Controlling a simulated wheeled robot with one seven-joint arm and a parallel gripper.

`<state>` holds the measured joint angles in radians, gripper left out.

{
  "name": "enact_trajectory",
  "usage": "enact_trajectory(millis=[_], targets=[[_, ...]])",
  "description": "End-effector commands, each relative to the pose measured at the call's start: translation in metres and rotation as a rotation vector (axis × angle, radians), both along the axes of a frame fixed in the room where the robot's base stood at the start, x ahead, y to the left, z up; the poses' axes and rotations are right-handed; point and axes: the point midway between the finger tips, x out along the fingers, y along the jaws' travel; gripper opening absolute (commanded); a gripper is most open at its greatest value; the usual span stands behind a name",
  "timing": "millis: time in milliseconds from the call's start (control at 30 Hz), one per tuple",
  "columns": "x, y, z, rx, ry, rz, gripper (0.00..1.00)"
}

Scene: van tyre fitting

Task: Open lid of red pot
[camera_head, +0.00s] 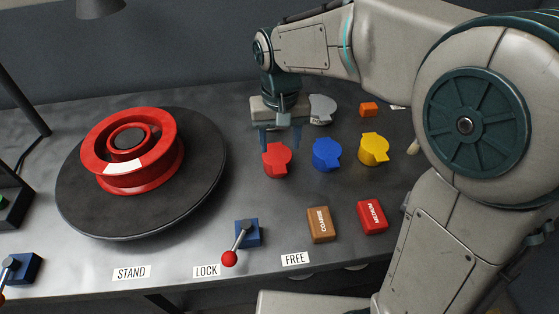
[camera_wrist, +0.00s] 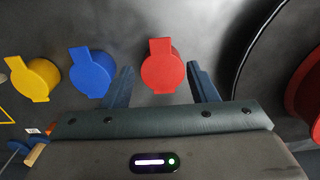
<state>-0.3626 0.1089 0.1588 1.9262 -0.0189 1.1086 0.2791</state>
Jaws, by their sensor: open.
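The red pot (camera_head: 276,159) stands on the dark bench, its red lid with a tab on top and closed. My gripper (camera_head: 281,145) is above the far side of the red pot, pointing down, with its fingers apart. In the wrist view the red pot (camera_wrist: 163,68) lies between the two open fingers (camera_wrist: 164,84), nearer the middle of the gap. The fingers do not visibly touch it. I cannot tell the exact height of the fingertips over the lid.
A blue pot (camera_head: 326,154) and a yellow pot (camera_head: 373,149) stand to the right of the red one. A grey lidded pot (camera_head: 322,108) is behind. A turntable (camera_head: 80,205) with a red wheel is at left. Brown (camera_head: 320,225) and red (camera_head: 372,216) blocks and a lever (camera_head: 239,240) are in front.

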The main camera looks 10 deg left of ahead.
Motion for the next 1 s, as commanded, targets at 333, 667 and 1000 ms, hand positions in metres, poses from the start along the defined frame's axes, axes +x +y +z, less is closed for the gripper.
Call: enact_trajectory(millis=[333,667,1000], targets=[[-0.001,0.001,-0.061,-0.001,0.001,0.004,0.53],[-0.001,0.001,-0.072,0.000,0.000,0.004,0.53],[-0.001,0.001,-0.072,0.000,-0.001,0.004,0.00]])
